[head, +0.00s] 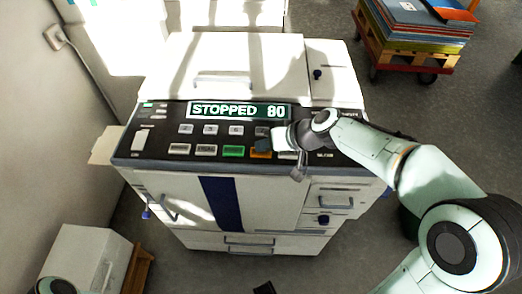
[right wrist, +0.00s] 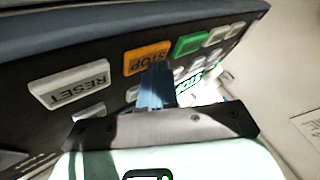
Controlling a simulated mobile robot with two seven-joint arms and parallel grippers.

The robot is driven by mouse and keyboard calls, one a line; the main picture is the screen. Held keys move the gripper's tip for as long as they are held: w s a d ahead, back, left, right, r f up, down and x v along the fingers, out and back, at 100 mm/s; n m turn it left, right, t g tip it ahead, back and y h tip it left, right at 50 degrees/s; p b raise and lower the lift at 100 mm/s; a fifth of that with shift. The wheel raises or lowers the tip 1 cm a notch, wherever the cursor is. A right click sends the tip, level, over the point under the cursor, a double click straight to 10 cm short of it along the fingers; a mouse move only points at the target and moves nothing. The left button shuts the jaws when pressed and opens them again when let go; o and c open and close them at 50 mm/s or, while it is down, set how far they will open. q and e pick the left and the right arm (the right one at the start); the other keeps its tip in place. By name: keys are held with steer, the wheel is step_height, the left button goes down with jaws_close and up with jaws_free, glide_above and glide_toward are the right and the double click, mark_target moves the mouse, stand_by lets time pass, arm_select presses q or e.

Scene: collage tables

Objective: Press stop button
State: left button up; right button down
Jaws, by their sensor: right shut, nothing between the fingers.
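The orange stop button (head: 260,155) is in the lower row of the machine's dark control panel (head: 125,149), right of a green button. In the right wrist view the stop button (right wrist: 147,57) shows its label upside down. My right gripper (head: 263,144) is shut and empty, with its fingertips at the stop button. In the right wrist view the tips of the gripper (right wrist: 156,68) overlap the button's lower edge; I cannot tell whether they touch it. The display (head: 238,111) reads "STOPPED 80". My left gripper is not in view.
A grey reset button (right wrist: 73,86) and a green button (right wrist: 191,44) flank the stop button. The white machine (head: 165,70) stands on a grey floor. A cart with stacked boards (head: 415,40) is at the upper right. A white box (head: 85,262) is at the lower left.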

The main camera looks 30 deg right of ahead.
mark_target(265, 153)
stand_by(0.4)
arm_select(q)
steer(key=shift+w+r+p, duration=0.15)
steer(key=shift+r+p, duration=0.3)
steer(key=shift+p, duration=0.05)
arm_select(e)
steer(key=shift+r, duration=0.75)
steer(key=shift+r+p, duration=1.7)
steer(key=shift+r, duration=0.85)
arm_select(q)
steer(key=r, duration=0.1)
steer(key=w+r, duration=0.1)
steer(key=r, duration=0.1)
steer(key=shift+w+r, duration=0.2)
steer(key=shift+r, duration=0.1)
arm_select(e)
steer(key=shift+f, duration=0.1)
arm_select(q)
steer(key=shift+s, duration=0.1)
